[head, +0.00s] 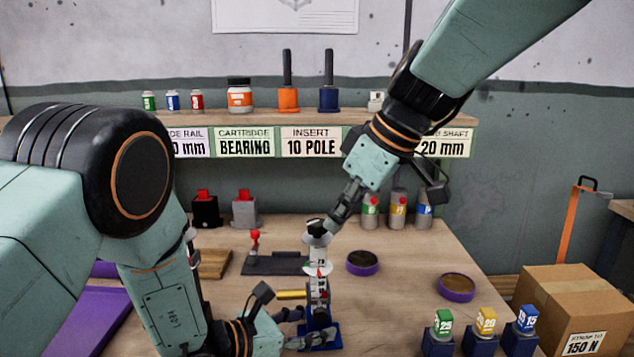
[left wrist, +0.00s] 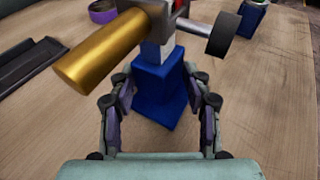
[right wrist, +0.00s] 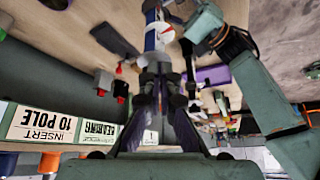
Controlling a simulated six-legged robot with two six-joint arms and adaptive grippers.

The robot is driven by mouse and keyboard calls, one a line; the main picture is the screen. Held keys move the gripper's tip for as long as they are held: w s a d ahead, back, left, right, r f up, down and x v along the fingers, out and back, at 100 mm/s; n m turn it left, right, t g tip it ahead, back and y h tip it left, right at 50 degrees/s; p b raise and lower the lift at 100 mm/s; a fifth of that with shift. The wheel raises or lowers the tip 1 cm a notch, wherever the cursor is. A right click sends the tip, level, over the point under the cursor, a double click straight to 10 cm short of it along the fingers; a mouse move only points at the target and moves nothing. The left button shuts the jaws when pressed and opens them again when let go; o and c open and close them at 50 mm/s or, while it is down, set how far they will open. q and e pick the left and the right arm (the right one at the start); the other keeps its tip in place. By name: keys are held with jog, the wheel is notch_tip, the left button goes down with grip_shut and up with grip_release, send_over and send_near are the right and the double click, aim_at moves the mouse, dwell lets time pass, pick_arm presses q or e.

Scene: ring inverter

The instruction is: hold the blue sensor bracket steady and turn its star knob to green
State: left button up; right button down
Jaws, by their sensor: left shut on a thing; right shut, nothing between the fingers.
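The sensor bracket stands upright on the bench; its blue base (head: 328,340) shows low in the head view, and its blue lower body (left wrist: 160,85) in the left wrist view. Its white upper part (head: 318,268) carries a dial with a red mark, also seen in the right wrist view (right wrist: 158,36). A dark knob (head: 317,230) sits at its top. My left gripper (head: 312,337) is shut on the blue body low down, one finger each side. My right gripper (head: 336,217) is shut and empty at the top, beside the knob; contact is unclear.
A gold cylinder (left wrist: 105,48) sticks out from the bracket's side. Two purple-rimmed round dishes (head: 362,263) (head: 455,287) lie to its right. A dark plate with a red-topped lever (head: 275,263) lies behind left. Blue-based blocks (head: 480,330) stand front right.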

jog(key=shift+r, duration=2.6)
jog(key=shift+w+d+f, duration=0.15)
jog(key=shift+w+f, duration=0.15)
jog(key=shift+f, duration=0.7)
jog(key=shift+w+d+f, duration=0.15)
jog(key=shift+w+f, duration=0.2)
jog(key=shift+f, duration=0.65)
jog(key=shift+w+d+f, duration=0.15)
jog(key=shift+w+f, duration=0.15)
jog(key=shift+f, duration=0.7)
pick_arm(q)
jog(key=shift+c, duration=0.2)
pick_arm(e)
jog(key=shift+a, duration=0.35)
pick_arm(q)
jog(key=shift+c, duration=1.4)
pick_arm(e)
jog(key=shift+a, duration=0.15)
pick_arm(q)
jog(key=shift+s, duration=0.1)
pick_arm(e)
jog(key=shift+a, duration=0.2)
pick_arm(q)
jog(key=shift+f, duration=0.1)
pick_arm(e)
jog(key=shift+s+a, duration=0.1)
jog(key=shift+s, duration=0.2)
